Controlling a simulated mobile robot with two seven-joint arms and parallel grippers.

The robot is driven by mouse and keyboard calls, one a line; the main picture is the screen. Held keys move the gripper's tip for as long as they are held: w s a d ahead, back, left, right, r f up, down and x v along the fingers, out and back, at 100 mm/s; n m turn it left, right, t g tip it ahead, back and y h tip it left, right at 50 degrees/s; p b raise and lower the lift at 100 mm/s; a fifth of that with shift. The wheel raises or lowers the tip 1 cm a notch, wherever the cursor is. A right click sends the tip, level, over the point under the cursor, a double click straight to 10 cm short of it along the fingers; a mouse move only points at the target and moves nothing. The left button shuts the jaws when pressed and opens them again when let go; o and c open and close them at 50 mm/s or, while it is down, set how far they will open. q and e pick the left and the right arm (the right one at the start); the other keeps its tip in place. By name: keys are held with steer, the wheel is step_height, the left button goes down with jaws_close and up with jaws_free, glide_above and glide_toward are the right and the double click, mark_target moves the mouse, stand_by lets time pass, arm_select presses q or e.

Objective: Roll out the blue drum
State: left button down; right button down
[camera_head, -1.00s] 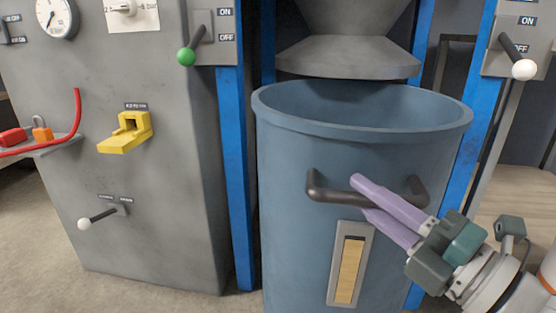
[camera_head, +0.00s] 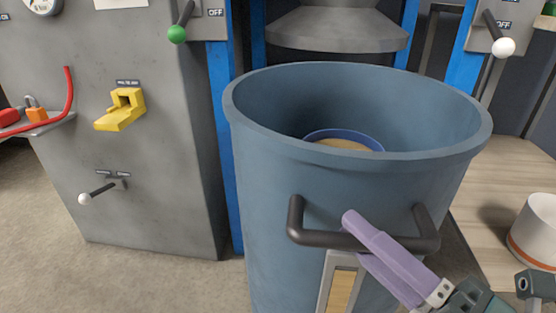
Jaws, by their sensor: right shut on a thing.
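The blue drum (camera_head: 270,190) stands upright and open-topped in the middle of the view, in front of the grey hopper cone. A dark bar handle (camera_head: 315,236) sticks out from its near side. My right gripper (camera_head: 362,238) comes in from the lower right, its purple fingers shut on the handle's bar. Inside the drum a blue ring edge with tan material (camera_head: 345,141) shows low down. A window strip (camera_head: 341,290) on the drum's front is partly cut off by the lower edge. My left gripper is not in view.
Blue frame posts (camera_head: 222,140) stand behind the drum on both sides. A grey cabinet (camera_head: 150,190) with a yellow latch (camera_head: 121,109) and levers is at left. The hopper cone (camera_head: 338,30) is behind the drum. A white round container (camera_head: 537,230) stands at right.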

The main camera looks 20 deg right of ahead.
steer(key=shift+r, duration=0.1)
steer(key=c, duration=0.8)
jaws_free()
steer(key=shift+o, duration=0.2)
steer(key=v, duration=1)
steer(key=shift+p, duration=0.45)
